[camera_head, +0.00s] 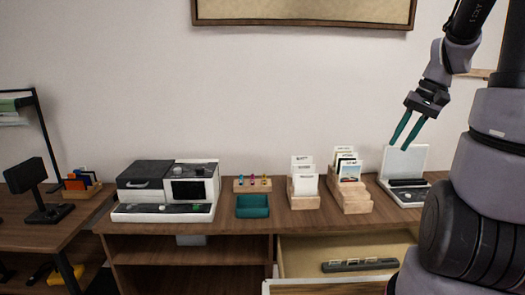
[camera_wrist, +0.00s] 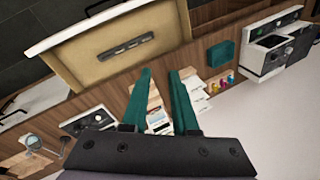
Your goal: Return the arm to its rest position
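My gripper (camera_head: 405,138) hangs in the air at the right of the head view, above the white device with a raised lid (camera_head: 405,190). Its two green fingers point down and to the left, stand apart and hold nothing. In the wrist view my gripper (camera_wrist: 160,72) also shows its fingers parted, with the desk and the open drawer beyond them. My arm reaches in from the upper right, and parts of it cover the right side of the head view.
An open drawer (camera_head: 290,288) juts out below the desk, with a dark slotted strip (camera_head: 360,265) inside. On the desktop stand wooden card holders (camera_head: 305,202), a teal tray (camera_head: 252,206) and a white machine (camera_head: 165,212). The wall area left of my gripper is clear.

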